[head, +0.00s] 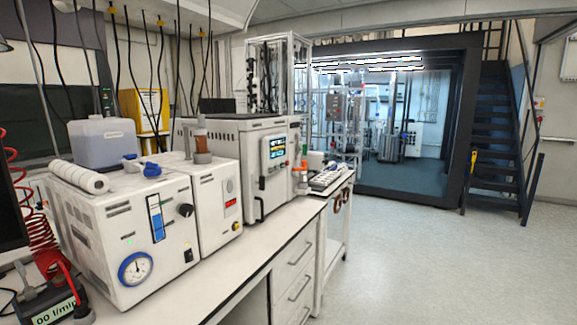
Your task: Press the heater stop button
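No label that I can read marks a heater stop button. A white instrument (262,185) on the bench has a small lit screen (277,147) with small coloured spots below it, too small to make out. Left of it, a narrower white unit (215,205) has a red display (231,203) and a yellow-orange knob or button (237,226). A white box (125,240) at the front left has a round gauge (136,268), a black knob (186,210), a blue level strip and a dark switch (188,255). Neither of my grippers is in view.
The white bench (235,270) has drawers and a clear front strip. A translucent container (101,143) and white roll (78,176) sit on the box. A red coiled hose (35,235) is at left. Open floor (430,265) lies right, before a glazed enclosure and stairs (497,140).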

